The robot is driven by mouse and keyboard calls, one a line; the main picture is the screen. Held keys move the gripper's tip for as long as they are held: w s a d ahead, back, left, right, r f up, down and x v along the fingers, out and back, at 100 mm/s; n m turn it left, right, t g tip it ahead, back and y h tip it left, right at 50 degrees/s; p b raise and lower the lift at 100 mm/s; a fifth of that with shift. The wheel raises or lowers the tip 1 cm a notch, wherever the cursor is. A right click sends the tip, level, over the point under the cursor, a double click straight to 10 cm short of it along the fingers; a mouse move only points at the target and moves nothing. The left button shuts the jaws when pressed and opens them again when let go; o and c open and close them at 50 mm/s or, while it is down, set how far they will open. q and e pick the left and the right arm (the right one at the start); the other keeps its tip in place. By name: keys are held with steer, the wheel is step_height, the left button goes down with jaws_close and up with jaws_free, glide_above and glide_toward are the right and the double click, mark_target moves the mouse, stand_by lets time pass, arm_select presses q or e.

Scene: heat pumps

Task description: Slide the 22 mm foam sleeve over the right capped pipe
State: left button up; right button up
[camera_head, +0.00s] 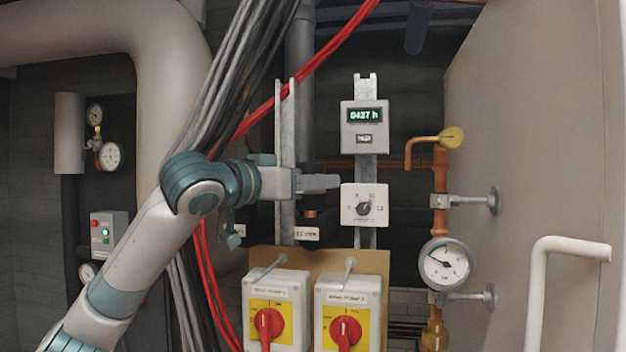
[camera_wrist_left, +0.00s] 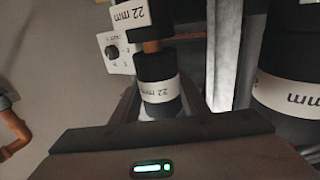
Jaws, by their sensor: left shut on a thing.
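My left gripper (camera_head: 318,184) is shut on the black foam sleeve, whose white label reads 22 mm; the sleeve shows between the fingers in the left wrist view (camera_wrist_left: 157,68). The right capped pipe shows as a short copper-coloured stretch (camera_head: 311,212) just below the gripper, and also in the wrist view (camera_wrist_left: 152,46). The sleeve is roughly in line with this pipe. I cannot tell whether it is around the pipe's end or just above it. Beyond the bare copper is a black piece with a 22 mm label (camera_head: 307,234). My right gripper is not in view.
A dial box (camera_head: 364,205) and an hour meter (camera_head: 365,127) stand close to the right of my gripper. Two switch boxes with red handles (camera_head: 276,310) are below. A large black labelled cylinder (camera_wrist_left: 288,95) is near on the wrist view's right. Cables (camera_head: 235,80) run behind my arm.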

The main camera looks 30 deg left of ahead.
arm_select(q)
steer(key=shift+f, duration=0.45)
steer(key=o, duration=0.7)
steer(key=shift+o, duration=0.2)
steer(key=shift+s+b, duration=0.1)
steer(key=shift+b, duration=0.2)
steer(key=shift+s+a+f+b, duration=0.15)
steer(key=shift+s+b, duration=0.2)
steer(key=shift+s, duration=0.2)
steer(key=b+v, duration=0.6)
steer(key=v, duration=1)
